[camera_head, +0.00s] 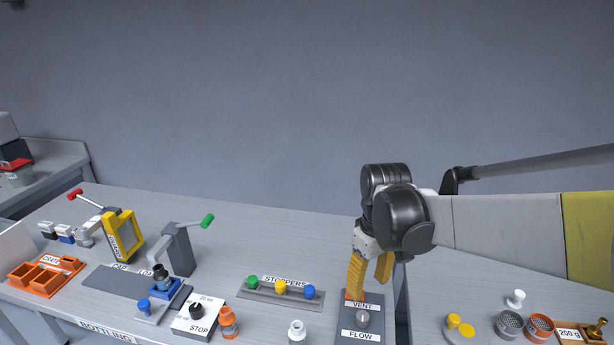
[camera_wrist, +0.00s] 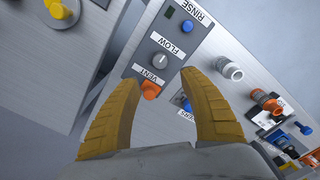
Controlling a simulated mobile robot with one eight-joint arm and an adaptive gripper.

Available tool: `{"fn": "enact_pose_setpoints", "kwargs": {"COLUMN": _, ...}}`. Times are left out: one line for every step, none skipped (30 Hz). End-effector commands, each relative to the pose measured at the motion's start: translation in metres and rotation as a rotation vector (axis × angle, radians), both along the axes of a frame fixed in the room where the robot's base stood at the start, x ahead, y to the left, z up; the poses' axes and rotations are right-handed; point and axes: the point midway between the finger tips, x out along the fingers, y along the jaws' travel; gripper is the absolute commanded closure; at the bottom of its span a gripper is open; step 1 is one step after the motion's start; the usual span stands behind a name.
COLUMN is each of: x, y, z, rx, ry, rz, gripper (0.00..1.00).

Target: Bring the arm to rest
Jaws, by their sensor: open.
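My gripper (camera_head: 369,276) has two yellow ridged fingers and hangs from my arm at the right of the head view. The fingers stand apart and hold nothing. They are in front of or above the grey panel (camera_head: 361,324) marked VENT and FLOW; I cannot tell whether they touch it. In the wrist view, the fingers of my gripper (camera_wrist: 165,85) frame the orange VENT button (camera_wrist: 151,90), with clear space between them. The FLOW knob (camera_wrist: 160,60) and a blue RINSE button (camera_wrist: 187,26) lie beyond it.
The stoppers rack (camera_head: 262,295) stands left of the panel. A white fitting (camera_head: 297,331) and an orange one (camera_head: 228,322) stand nearby. A green-handled grey post (camera_head: 180,250) and an orange crate (camera_head: 38,277) are further left. Sieves (camera_head: 510,324) stand at the right.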

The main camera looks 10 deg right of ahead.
Motion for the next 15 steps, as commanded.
{"fn": "enact_pose_setpoints", "kwargs": {"x": -0.006, "y": 0.000, "z": 0.005, "rx": 0.000, "ry": -0.018, "rz": -0.015, "gripper": 0.49}}
{"fn": "enact_pose_setpoints", "kwargs": {"x": -0.010, "y": 0.000, "z": 0.009, "rx": 0.001, "ry": -0.036, "rz": -0.027, "gripper": 0.49}}
{"fn": "enact_pose_setpoints", "kwargs": {"x": -0.016, "y": 0.000, "z": 0.015, "rx": 0.002, "ry": -0.064, "rz": -0.049, "gripper": 0.49}}
{"fn": "enact_pose_setpoints", "kwargs": {"x": -0.022, "y": 0.000, "z": 0.020, "rx": 0.004, "ry": -0.089, "rz": -0.068, "gripper": 0.49}}
{"fn": "enact_pose_setpoints", "kwargs": {"x": -0.029, "y": 0.000, "z": 0.025, "rx": 0.007, "ry": -0.115, "rz": -0.090, "gripper": 0.49}}
{"fn": "enact_pose_setpoints", "kwargs": {"x": -0.038, "y": 0.000, "z": 0.032, "rx": 0.011, "ry": -0.156, "rz": -0.121, "gripper": 0.49}}
{"fn": "enact_pose_setpoints", "kwargs": {"x": -0.045, "y": 0.000, "z": 0.036, "rx": 0.015, "ry": -0.188, "rz": -0.146, "gripper": 0.49}}
{"fn": "enact_pose_setpoints", "kwargs": {"x": -0.052, "y": 0.000, "z": 0.040, "rx": 0.021, "ry": -0.220, "rz": -0.171, "gripper": 0.49}}
{"fn": "enact_pose_setpoints", "kwargs": {"x": -0.062, "y": 0.000, "z": 0.045, "rx": 0.030, "ry": -0.263, "rz": -0.204, "gripper": 0.49}}
{"fn": "enact_pose_setpoints", "kwargs": {"x": -0.068, "y": 0.000, "z": 0.048, "rx": 0.037, "ry": -0.294, "rz": -0.227, "gripper": 0.49}}
{"fn": "enact_pose_setpoints", "kwargs": {"x": -0.075, "y": 0.000, "z": 0.050, "rx": 0.046, "ry": -0.326, "rz": -0.252, "gripper": 0.49}}
{"fn": "enact_pose_setpoints", "kwargs": {"x": -0.084, "y": 0.000, "z": 0.052, "rx": 0.057, "ry": -0.365, "rz": -0.283, "gripper": 0.49}}
{"fn": "enact_pose_setpoints", "kwargs": {"x": -0.090, "y": 0.000, "z": 0.053, "rx": 0.066, "ry": -0.394, "rz": -0.306, "gripper": 0.49}}
{"fn": "enact_pose_setpoints", "kwargs": {"x": -0.095, "y": 0.000, "z": 0.054, "rx": 0.076, "ry": -0.422, "rz": -0.327, "gripper": 0.49}}
{"fn": "enact_pose_setpoints", "kwargs": {"x": -0.102, "y": 0.000, "z": 0.055, "rx": 0.088, "ry": -0.455, "rz": -0.353, "gripper": 0.49}}
